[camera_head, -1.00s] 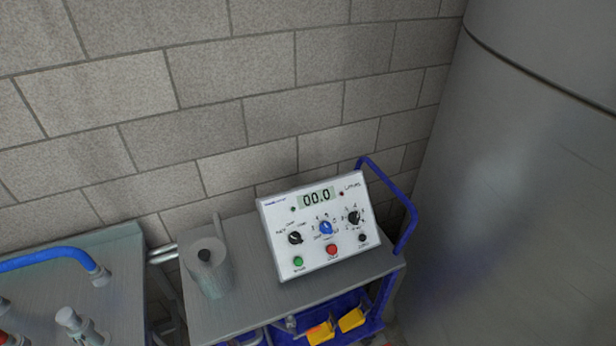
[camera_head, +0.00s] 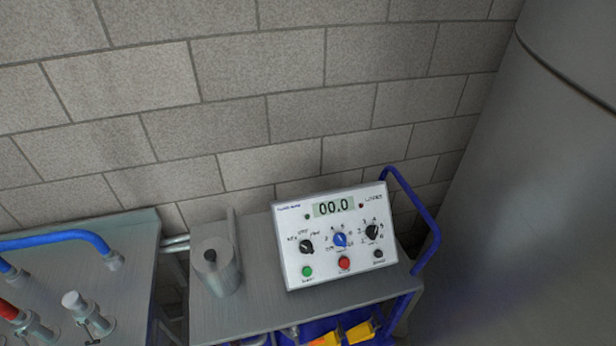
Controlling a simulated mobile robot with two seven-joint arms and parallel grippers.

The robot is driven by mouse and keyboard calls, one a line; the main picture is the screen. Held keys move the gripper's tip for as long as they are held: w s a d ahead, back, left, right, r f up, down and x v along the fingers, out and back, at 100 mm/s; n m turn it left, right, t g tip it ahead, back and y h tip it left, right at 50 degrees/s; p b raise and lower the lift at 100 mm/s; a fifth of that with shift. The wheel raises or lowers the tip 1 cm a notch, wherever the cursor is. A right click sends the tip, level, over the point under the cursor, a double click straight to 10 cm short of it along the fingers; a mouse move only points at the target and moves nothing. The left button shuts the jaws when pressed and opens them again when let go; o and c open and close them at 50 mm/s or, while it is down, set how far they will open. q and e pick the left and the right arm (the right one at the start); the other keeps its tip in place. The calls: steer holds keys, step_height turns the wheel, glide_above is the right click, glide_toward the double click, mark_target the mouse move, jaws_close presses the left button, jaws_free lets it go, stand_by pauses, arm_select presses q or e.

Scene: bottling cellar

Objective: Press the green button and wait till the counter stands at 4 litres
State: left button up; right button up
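A white control box (camera_head: 300,230) with a sloped front stands on a grey trolley top. Its counter display (camera_head: 333,208) reads 00.0, with "Litres" lettered beside it. The green button (camera_head: 307,272) is at the lower left of the panel. A red button (camera_head: 344,263) is right of it and a small black button (camera_head: 378,254) is farther right. Above them are a black knob (camera_head: 306,246), a blue knob (camera_head: 340,239) and another black knob (camera_head: 372,232). Neither of my grippers is in view.
A grey metal cylinder (camera_head: 222,278) stands on the trolley (camera_head: 262,315) left of the box. A blue handle (camera_head: 424,212) rises at its right. A bench (camera_head: 125,245) with valves and a blue hose (camera_head: 60,238) is at the left. A large tank (camera_head: 540,200) fills the right.

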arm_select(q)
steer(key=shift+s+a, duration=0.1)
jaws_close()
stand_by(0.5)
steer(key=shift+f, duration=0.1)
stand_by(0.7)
